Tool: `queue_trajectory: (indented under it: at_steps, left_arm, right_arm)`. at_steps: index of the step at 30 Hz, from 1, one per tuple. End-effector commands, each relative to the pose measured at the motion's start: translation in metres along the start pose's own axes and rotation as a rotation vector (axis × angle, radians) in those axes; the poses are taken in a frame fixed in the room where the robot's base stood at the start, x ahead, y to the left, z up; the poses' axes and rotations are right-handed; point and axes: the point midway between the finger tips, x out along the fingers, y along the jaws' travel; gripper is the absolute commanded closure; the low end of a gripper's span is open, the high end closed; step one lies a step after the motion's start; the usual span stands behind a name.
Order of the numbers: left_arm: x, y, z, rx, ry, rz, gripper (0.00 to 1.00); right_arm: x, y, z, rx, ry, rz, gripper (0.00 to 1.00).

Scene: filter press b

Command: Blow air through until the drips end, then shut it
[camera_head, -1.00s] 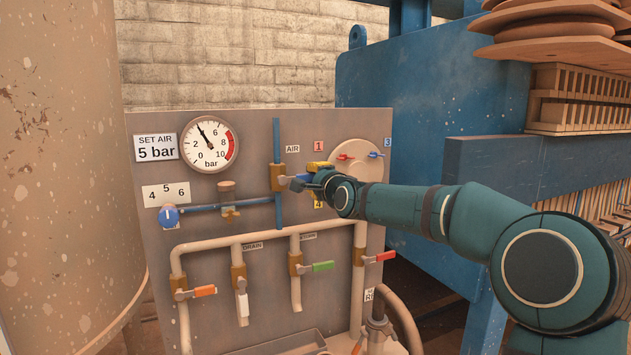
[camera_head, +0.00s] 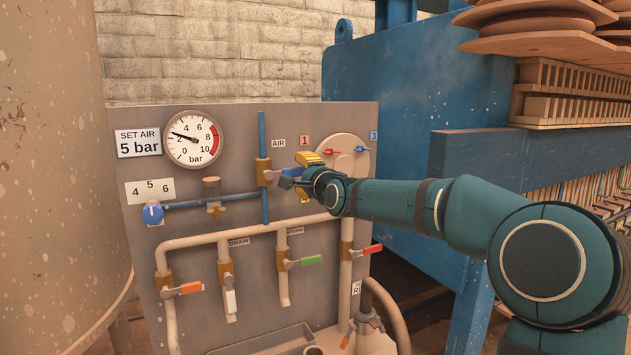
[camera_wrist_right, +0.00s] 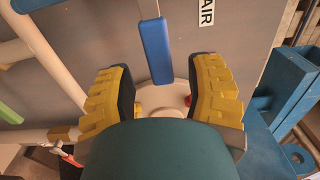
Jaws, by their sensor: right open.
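The AIR valve (camera_head: 263,172) is a brass body on the vertical blue pipe of the grey panel. Its blue handle (camera_wrist_right: 156,50) sticks out sideways to the right, across the pipe. My right gripper (camera_head: 303,178) is at this handle, partly hiding it. In the right wrist view its yellow fingers (camera_wrist_right: 163,98) are open, with the handle's end between them and clear space on both sides. The pressure gauge (camera_head: 195,139) reads a little above 2 bar. No drips can be made out. My left gripper is not in view.
Below are valves with orange (camera_head: 191,287), white (camera_head: 230,300), green (camera_head: 306,261) and red (camera_head: 372,249) handles. The blue press (camera_head: 405,110) stands at right.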

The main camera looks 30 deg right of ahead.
Motion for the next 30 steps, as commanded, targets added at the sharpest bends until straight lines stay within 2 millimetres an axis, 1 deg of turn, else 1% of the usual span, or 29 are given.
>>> queue_trajectory:
  at_steps: [1, 9, 15, 18, 21, 30]
  left_arm:
    - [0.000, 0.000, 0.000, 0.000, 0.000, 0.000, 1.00]
    - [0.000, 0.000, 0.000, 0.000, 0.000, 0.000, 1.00]
    - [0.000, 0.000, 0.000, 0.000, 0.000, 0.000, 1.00]
    - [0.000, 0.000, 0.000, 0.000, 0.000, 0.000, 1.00]
    - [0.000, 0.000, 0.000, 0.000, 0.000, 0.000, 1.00]
    - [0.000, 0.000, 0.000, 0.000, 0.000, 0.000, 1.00]
  right_arm:
    - [-0.009, -0.001, -0.001, -0.004, 0.003, 0.000, 0.47]
    - [-0.060, -0.001, 0.001, -0.007, 0.002, 0.000, 0.47]
    - [-0.088, 0.000, 0.002, -0.005, -0.001, 0.000, 0.47]
    - [-0.097, 0.000, 0.002, -0.004, -0.002, 0.000, 0.47]
    - [-0.101, 0.000, 0.002, -0.001, -0.002, 0.000, 0.47]
    - [-0.103, 0.000, 0.001, -0.001, -0.002, 0.000, 0.47]
